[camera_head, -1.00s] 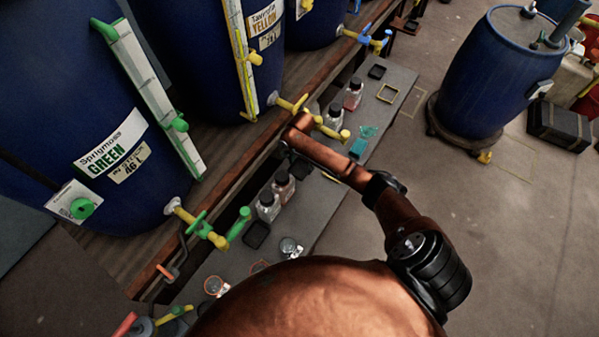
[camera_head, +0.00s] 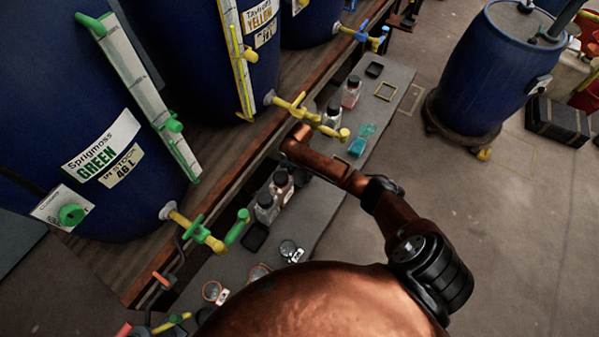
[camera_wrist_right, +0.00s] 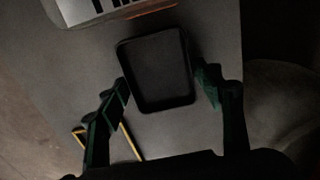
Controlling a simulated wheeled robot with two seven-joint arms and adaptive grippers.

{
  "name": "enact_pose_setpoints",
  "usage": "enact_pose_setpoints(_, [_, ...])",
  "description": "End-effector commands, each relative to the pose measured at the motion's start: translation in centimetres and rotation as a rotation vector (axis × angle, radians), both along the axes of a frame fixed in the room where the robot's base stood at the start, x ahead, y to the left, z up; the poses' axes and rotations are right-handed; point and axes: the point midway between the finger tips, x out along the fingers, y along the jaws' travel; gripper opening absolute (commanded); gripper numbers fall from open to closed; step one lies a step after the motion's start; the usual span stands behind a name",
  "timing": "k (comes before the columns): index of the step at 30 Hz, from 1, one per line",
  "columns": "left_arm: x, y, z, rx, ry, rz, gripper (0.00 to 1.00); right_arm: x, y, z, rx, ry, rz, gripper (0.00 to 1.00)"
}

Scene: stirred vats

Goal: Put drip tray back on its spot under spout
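In the right wrist view a black, shallow, square drip tray (camera_wrist_right: 158,75) lies between the fingers of my right gripper (camera_wrist_right: 164,82). The left finger is at or very near the tray's left edge, and a narrow gap shows at the right edge. The fingers look open around it. I cannot tell whether the tray rests on the grey shelf. A yellow square outline (camera_wrist_right: 128,143) shows partly at lower left, beside the tray. In the head view my forearm reaches below the yellow spout (camera_head: 305,113) and hides the tray and most of my gripper. My left gripper is out of view.
A pale object with dark stripes (camera_wrist_right: 100,8) stands just beyond the tray. Along the grey shelf (camera_head: 318,205) are bottles (camera_head: 281,187), another black tray (camera_head: 254,236), a teal item (camera_head: 357,147) and another yellow outline (camera_head: 386,91). Blue vats line the rack at left.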

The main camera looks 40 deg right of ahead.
Motion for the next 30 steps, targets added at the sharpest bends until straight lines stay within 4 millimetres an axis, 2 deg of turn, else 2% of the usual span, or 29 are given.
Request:
enact_pose_setpoints(5, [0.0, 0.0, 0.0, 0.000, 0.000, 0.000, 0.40, 0.0, 0.0, 0.0, 0.000, 0.000, 0.000, 0.73])
enact_pose_setpoints(15, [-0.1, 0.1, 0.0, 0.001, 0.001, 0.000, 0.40, 0.0, -0.1, 0.5, -0.002, -0.001, -0.001, 0.73])
enact_pose_setpoints(20, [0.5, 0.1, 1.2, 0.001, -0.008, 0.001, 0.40, 0.1, 0.0, 3.2, 0.000, -0.004, -0.001, 0.73])
enact_pose_setpoints(24, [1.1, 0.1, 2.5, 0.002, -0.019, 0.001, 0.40, 0.1, 0.0, 6.4, 0.000, -0.004, 0.000, 0.73])
enact_pose_setpoints(30, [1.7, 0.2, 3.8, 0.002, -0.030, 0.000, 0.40, 0.0, 0.0, 10.2, 0.000, -0.003, -0.001, 0.73])
